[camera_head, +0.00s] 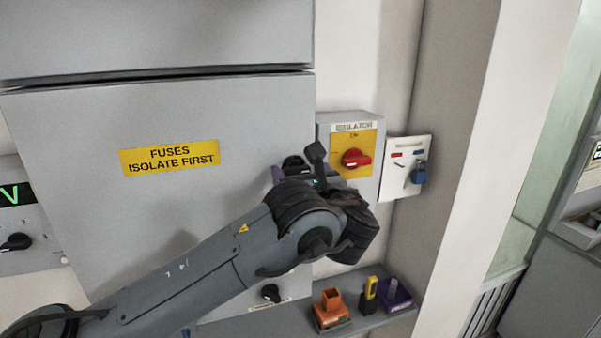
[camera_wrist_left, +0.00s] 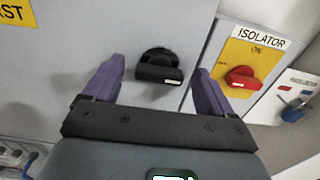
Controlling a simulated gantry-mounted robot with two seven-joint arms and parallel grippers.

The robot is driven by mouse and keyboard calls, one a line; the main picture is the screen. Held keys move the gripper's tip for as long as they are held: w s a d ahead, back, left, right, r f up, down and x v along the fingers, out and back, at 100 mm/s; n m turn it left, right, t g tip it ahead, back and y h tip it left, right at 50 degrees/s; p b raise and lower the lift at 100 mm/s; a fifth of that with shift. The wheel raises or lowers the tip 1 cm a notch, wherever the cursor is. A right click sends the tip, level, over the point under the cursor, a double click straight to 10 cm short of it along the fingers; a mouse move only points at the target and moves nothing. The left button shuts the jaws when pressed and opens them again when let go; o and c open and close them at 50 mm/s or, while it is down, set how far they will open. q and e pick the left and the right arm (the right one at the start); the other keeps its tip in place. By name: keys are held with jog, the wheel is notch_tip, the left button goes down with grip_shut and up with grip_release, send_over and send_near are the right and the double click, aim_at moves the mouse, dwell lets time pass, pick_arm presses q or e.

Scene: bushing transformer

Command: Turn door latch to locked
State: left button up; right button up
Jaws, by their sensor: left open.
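The grey fuse door (camera_head: 90,220) is closed and carries a yellow label reading "FUSES ISOLATE FIRST" (camera_head: 169,157). A black latch knob with a pale mark (camera_wrist_left: 158,67) is near the door's right edge. In the head view, this knob (camera_head: 293,163) is partly hidden by my left gripper (camera_head: 302,173). In the left wrist view, the open purple fingers of my left gripper (camera_wrist_left: 159,76) are on either side of the knob, with gaps to it. I cannot tell whether their tips reach its depth. My right gripper is not in view.
The isolator box (camera_head: 364,130), with its red handle (camera_head: 356,158), is right of the door. Beside it is a white panel with a blue padlock (camera_head: 419,173). A second black knob (camera_head: 271,292) is low on the door. A shelf (camera_head: 364,324) below holds orange, yellow and purple items.

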pick_arm(q)
jog(key=c, duration=1.1)
jog(key=shift+o, duration=0.2)
jog(key=shift+f+n+b, duration=0.2)
jog(key=shift+n+b, duration=0.6)
jog(key=shift+b, duration=0.25)
jog(key=n+b, duration=0.3)
jog(key=shift+a+f, duration=0.1)
jog(key=n+b, duration=0.3)
jog(key=n, duration=0.1)
jog(key=shift+s, duration=0.1)
jog(key=shift+a+n+b, duration=0.15)
jog(key=shift+n+b, duration=2.9)
jog(key=shift+n, duration=1.55)
